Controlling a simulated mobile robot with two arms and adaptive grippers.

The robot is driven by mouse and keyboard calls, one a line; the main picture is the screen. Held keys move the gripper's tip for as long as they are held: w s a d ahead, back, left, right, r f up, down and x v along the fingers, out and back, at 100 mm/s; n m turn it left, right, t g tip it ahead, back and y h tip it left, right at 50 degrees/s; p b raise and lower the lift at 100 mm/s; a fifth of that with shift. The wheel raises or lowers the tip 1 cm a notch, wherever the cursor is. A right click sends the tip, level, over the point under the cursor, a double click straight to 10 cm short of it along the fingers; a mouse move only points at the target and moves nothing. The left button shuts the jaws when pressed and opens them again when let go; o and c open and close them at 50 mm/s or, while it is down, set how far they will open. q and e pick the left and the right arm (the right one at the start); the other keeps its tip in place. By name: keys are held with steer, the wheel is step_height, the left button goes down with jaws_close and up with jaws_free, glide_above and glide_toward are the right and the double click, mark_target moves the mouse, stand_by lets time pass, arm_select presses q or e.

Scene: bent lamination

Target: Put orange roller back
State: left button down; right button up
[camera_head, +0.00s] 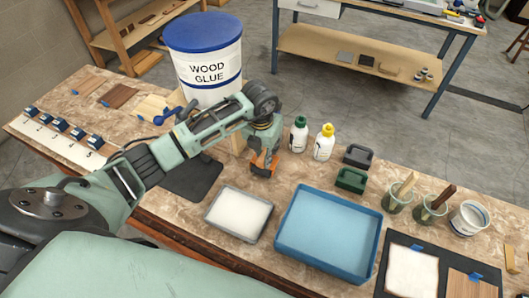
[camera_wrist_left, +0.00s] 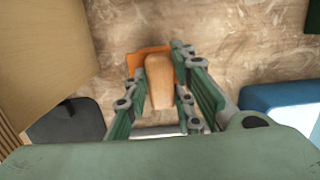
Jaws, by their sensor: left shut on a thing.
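The orange roller (camera_head: 259,168) is at my left gripper (camera_head: 263,158) in the head view, over the table behind the white-filled tray. In the left wrist view, its wooden handle (camera_wrist_left: 160,82) lies between the green fingers of my left gripper (camera_wrist_left: 163,90), which is shut on it. Its orange part (camera_wrist_left: 147,54) shows beyond the handle. The gripper hides much of the roller in the head view. I cannot tell whether the roller touches the table. My right gripper is not in view.
A grey tray (camera_head: 212,217) with white contents and a blue tray (camera_head: 287,251) stand in front. Two bottles (camera_head: 299,135) (camera_head: 324,146) stand close on the right. The wood glue bucket (camera_head: 207,65) is behind. A black mat (camera_head: 190,180) lies left of the roller.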

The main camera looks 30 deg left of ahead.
arm_select(q)
steer(key=shift+s+f, duration=0.35)
steer(key=shift+f, duration=0.15)
steer(key=c, duration=1.8)
jaws_free()
steer(key=shift+c, duration=0.2)
steer(key=o, duration=0.4)
steer(key=shift+w+f, duration=0.15)
steer(key=shift+c, duration=0.2)
